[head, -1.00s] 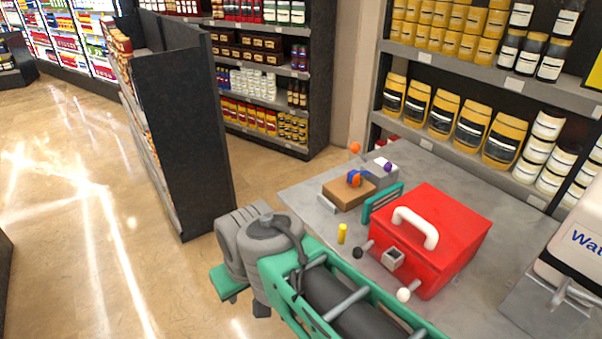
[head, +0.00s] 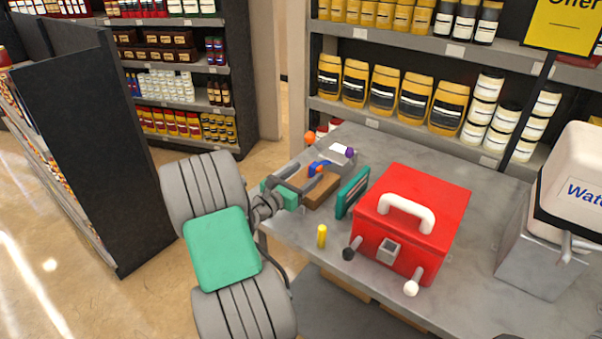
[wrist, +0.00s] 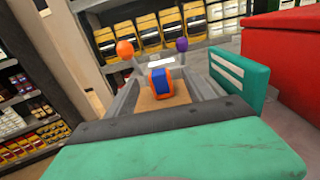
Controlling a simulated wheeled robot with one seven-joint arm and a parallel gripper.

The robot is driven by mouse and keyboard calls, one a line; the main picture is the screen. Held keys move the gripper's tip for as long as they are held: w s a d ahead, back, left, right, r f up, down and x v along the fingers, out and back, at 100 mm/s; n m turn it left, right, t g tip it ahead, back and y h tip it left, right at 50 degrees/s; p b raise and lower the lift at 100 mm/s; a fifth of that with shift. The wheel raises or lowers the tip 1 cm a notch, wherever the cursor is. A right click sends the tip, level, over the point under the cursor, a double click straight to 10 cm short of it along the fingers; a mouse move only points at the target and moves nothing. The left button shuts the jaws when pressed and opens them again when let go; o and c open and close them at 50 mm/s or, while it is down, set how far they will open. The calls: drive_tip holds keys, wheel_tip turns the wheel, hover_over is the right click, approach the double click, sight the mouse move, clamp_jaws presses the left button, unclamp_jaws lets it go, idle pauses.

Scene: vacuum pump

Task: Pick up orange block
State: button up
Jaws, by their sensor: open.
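The orange block (wrist: 161,83) has blue on it and sits on top of a brown box (wrist: 160,102). In the wrist view it stands in the middle, between the two grey fingers of my gripper (wrist: 164,80), apart from both as far as I can see. In the head view the block (head: 318,167) is partly hidden by my gripper (head: 312,172), which reaches in from the left over the table's far left corner. My gripper is open and empty. Whether the fingertips extend past the block is hard to tell.
A green panel (head: 352,192) stands just right of the brown box. A red case (head: 415,215) with a white handle is further right. A yellow cylinder (head: 321,236) stands near the front edge. An orange ball (head: 309,138) and purple ball (head: 349,153) are behind.

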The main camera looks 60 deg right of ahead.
drive_tip(key=d, duration=0.2)
drive_tip(key=d+p, duration=0.1)
drive_tip(key=d, duration=0.2)
drive_tip(key=s+d, duration=0.1)
drive_tip(key=d, duration=0.1)
drive_tip(key=shift+d, duration=0.25)
drive_tip(key=shift+w, duration=0.1)
drive_tip(key=shift+c, duration=0.3)
drive_tip(key=shift+a, duration=0.1)
clamp_jaws()
